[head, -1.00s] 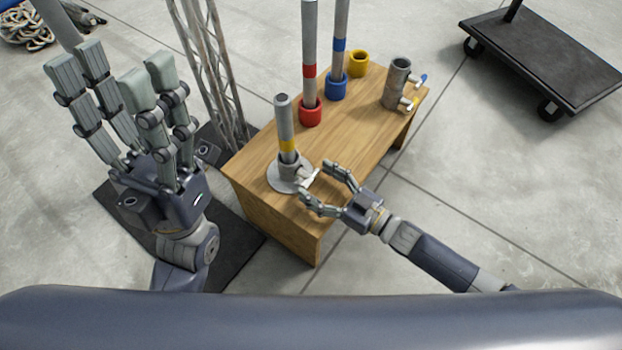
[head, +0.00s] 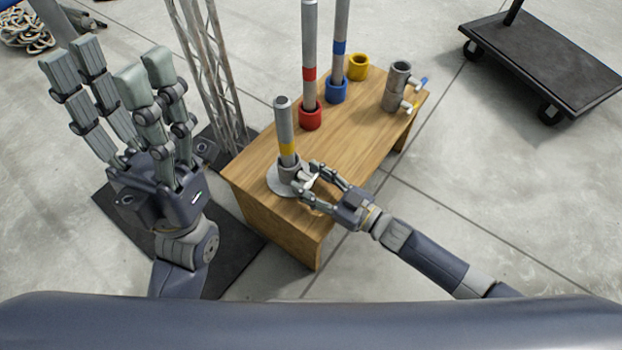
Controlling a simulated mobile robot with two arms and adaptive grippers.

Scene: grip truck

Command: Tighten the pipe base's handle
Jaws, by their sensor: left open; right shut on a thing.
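The pipe base (head: 279,182) is a round grey flange with a short socket on the near left part of the wooden table. A grey pipe with a yellow band (head: 285,128) stands upright in it. The handle (head: 309,182) is a small light piece on the right side of the socket. My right gripper (head: 307,182) is shut on the handle, its fingers partly hiding it. My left gripper (head: 120,90) is open and empty, fingers up, left of the table and away from the pipe base.
On the wooden table (head: 350,140) stand pipes in a red holder (head: 311,117) and a blue holder (head: 336,90), a yellow ring (head: 358,66) and a grey fitting with small handles (head: 396,88). A metal truss (head: 212,80) rises left of the table. A black cart (head: 545,60) stands far right.

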